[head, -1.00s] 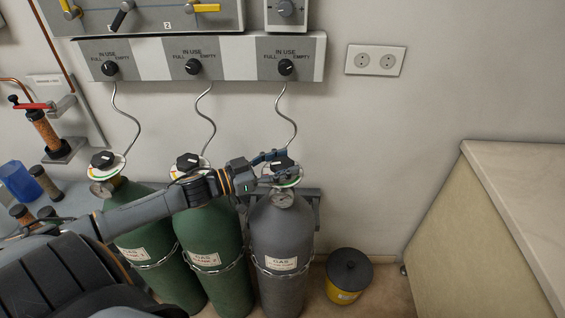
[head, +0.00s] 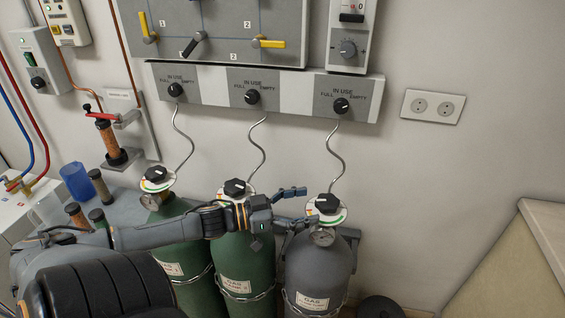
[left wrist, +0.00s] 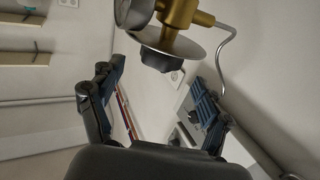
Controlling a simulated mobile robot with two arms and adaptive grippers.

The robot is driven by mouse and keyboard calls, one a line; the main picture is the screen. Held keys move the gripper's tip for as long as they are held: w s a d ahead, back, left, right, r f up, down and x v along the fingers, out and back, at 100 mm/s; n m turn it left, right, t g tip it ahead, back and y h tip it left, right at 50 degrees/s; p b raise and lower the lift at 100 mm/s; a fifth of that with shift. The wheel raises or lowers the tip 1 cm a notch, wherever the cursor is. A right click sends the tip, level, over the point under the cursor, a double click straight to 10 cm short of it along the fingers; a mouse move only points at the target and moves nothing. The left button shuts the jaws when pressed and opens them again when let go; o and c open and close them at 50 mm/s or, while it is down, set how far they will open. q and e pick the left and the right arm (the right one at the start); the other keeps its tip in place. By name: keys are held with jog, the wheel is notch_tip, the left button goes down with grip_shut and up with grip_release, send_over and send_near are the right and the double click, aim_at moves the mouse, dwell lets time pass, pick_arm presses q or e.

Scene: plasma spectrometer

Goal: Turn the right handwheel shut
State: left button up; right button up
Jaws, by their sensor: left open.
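The right handwheel is a black knob (head: 327,203) on a pale disc atop the grey gas cylinder (head: 318,268). My left gripper (head: 300,207) is open and empty just left of it, its fingers pointing toward it and apart from it. In the left wrist view the black handwheel (left wrist: 160,61) sits under a round plate and brass valve (left wrist: 182,14), beyond the open fingers of my left gripper (left wrist: 158,76). A pressure gauge (head: 322,237) sits just below the handwheel. My right gripper is not in view.
Two green cylinders with similar black handwheels (head: 235,187) (head: 157,174) stand to the left, partly behind my left arm. A curved hose (head: 334,158) rises from the right valve to the wall panel (head: 300,97).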

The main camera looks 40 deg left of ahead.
pick_arm(q)
jog(key=v, duration=0.5)
jog(key=shift+s+a, duration=0.15)
jog(key=shift+s, duration=0.25)
jog(key=shift+f, duration=0.1)
